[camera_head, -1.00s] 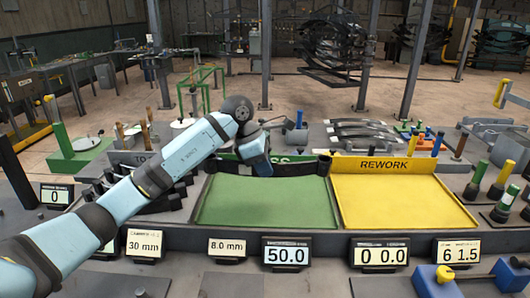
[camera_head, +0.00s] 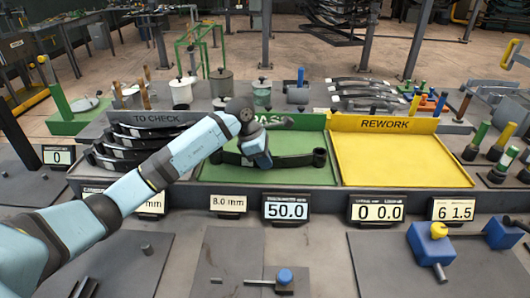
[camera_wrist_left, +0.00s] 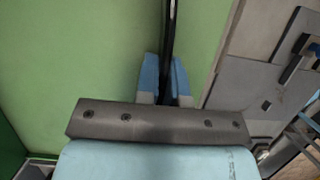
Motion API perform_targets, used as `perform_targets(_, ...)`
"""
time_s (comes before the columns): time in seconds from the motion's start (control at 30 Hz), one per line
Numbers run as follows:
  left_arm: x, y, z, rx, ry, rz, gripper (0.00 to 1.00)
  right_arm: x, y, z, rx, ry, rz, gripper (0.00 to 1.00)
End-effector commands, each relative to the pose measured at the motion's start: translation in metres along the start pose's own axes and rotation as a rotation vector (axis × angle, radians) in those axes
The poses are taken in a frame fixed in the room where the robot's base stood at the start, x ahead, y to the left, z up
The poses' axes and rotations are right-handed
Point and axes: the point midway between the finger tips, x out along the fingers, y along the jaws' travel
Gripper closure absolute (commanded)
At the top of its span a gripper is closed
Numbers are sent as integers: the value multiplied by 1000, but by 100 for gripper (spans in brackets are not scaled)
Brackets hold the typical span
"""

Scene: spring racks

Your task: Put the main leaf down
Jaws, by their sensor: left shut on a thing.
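The main leaf, a dark curved bar with a rolled eye at its right end (camera_head: 319,157), lies across the green PASS tray (camera_head: 225,172). My left gripper (camera_head: 262,162) is shut on its middle, which the gripper hides. In the left wrist view the leaf (camera_wrist_left: 171,40) runs as a thin dark strip between the blue fingertips (camera_wrist_left: 165,78), with green tray floor on both sides. I cannot tell whether the leaf touches the tray floor. My right gripper is not in view.
The yellow REWORK tray (camera_head: 400,165) on the right is empty. The TO CHECK rack (camera_head: 155,132) on the left holds several dark leaves. More leaves (camera_head: 365,92) lie behind the trays. Number displays (camera_head: 290,207) line the front edge.

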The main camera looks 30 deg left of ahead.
Motion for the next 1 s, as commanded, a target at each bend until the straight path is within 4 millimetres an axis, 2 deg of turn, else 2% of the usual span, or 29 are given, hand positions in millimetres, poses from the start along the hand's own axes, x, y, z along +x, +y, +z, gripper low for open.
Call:
perform_targets(0.27,-1,1,0,1,-3,4,100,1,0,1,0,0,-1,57)
perform_targets(0.3,1,0,-1,0,0,0,84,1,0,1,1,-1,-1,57)
perform_targets(0.4,1,0,0,0,0,0,66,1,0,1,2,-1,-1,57)
perform_targets(0.63,0,0,0,0,0,0,66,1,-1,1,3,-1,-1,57)
perform_targets(0.77,-6,1,0,0,0,2,66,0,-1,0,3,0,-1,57)
perform_targets(0.87,-21,1,0,0,0,5,66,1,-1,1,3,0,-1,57)
perform_targets(1.0,-52,1,0,1,1,6,66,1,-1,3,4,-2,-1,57)
